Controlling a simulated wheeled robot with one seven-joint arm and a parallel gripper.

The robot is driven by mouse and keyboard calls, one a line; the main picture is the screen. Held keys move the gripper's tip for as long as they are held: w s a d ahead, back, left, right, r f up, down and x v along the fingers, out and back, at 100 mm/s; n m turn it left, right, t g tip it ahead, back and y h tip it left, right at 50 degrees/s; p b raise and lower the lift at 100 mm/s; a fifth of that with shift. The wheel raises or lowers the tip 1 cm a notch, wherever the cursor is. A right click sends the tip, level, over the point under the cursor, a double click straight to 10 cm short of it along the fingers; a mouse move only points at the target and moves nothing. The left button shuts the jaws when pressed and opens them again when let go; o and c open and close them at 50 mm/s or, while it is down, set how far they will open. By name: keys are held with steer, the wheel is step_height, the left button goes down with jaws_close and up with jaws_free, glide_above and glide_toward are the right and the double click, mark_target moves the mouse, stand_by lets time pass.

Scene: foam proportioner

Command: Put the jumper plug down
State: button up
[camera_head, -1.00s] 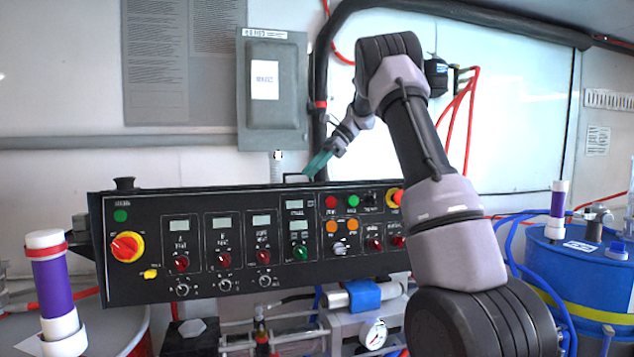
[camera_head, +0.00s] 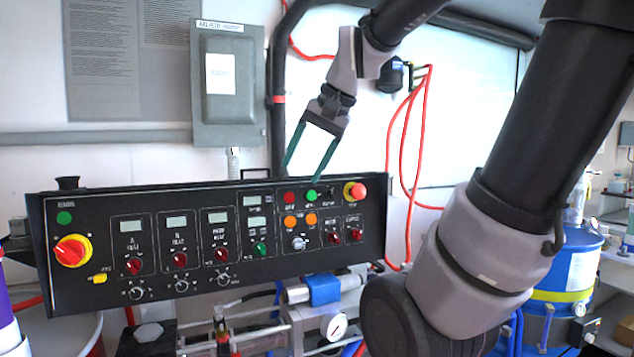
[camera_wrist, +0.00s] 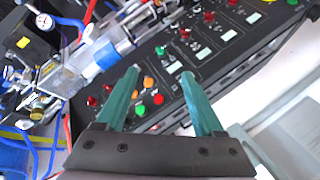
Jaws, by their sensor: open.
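My gripper (camera_head: 304,171) is open, with two long green fingers pointing down near the top edge of the black control panel (camera_head: 100,215). In the wrist view my gripper (camera_wrist: 160,73) has its fingers wide apart, with nothing between them. The panel (camera_wrist: 222,57) lies beyond the fingertips, with red, green and orange buttons behind and between them. I cannot make out a jumper plug in either view. Whether the fingertips touch the panel cannot be told.
A grey electrical box (camera_head: 228,85) is on the wall behind the panel. Red hoses (camera_head: 408,150) hang to the right of my gripper. A blue drum (camera_head: 570,262) stands at the right. Pipes and a pressure gauge (camera_head: 335,326) sit below the panel.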

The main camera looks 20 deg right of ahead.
steer(key=s+f+n+t+h, duration=0.1)
steer(key=s+f+n+t, duration=0.1)
steer(key=s, duration=0.3)
steer(key=shift+s+d+f+n, duration=0.2)
steer(key=shift+f+n, duration=0.2)
steer(key=shift+f, duration=0.2)
